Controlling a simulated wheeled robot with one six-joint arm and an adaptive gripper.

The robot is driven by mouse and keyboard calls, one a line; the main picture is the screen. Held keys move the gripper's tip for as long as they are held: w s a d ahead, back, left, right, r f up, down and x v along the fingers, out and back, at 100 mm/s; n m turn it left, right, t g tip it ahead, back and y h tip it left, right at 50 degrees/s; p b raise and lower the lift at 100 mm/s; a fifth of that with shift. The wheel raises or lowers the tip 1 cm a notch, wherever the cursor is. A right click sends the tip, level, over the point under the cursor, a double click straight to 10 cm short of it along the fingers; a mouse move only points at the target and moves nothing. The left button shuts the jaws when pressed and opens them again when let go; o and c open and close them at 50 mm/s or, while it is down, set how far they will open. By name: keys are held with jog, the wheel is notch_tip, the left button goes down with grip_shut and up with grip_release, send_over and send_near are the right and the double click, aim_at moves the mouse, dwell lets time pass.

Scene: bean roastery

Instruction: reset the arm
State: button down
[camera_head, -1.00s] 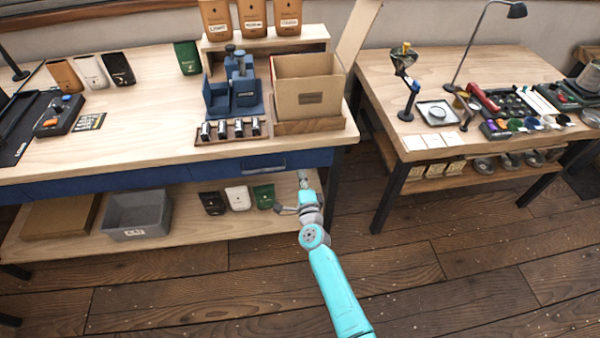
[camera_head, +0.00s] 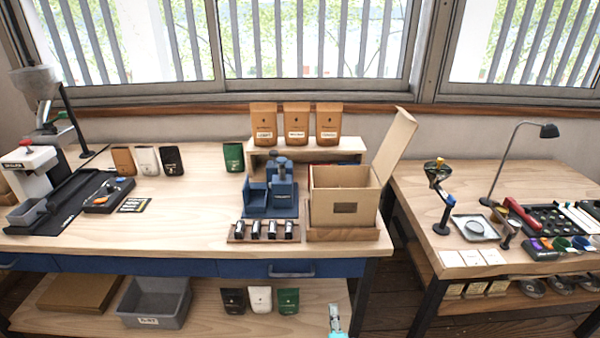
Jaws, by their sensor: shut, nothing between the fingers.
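My gripper (camera_head: 335,318) shows only as a small part at the bottom edge of the head view, in front of the lower shelf and below the drawer handle. A bit of my turquoise arm shows under it; the rest of the arm is out of the picture. The gripper is shut and holds nothing. It is apart from the bags on the shelf to its left.
The left workbench (camera_head: 180,215) carries an open cardboard box (camera_head: 345,203), a blue device (camera_head: 282,190) and coffee bags. Its lower shelf holds a grey bin (camera_head: 155,303) and small bags (camera_head: 260,299). A second table (camera_head: 415,190) stands right, across a floor gap.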

jog(key=s+d+n+g, duration=0.1)
jog(key=s+d+n, duration=0.3)
jog(key=s, duration=1.1)
jog(key=s+d+n, duration=0.2)
jog(key=s+n, duration=0.3)
jog(key=s, duration=0.9)
jog(key=s+r+n+g, duration=0.1)
jog(key=s+r+n, duration=0.3)
jog(key=s, duration=0.6)
jog(key=s+r+n+g, duration=0.1)
jog(key=s+r+n, duration=0.4)
jog(key=s+r, duration=0.4)
jog(key=shift+s+d+r+y, duration=0.15)
jog(key=shift+s+r+y, duration=0.15)
jog(key=shift+s, duration=0.35)
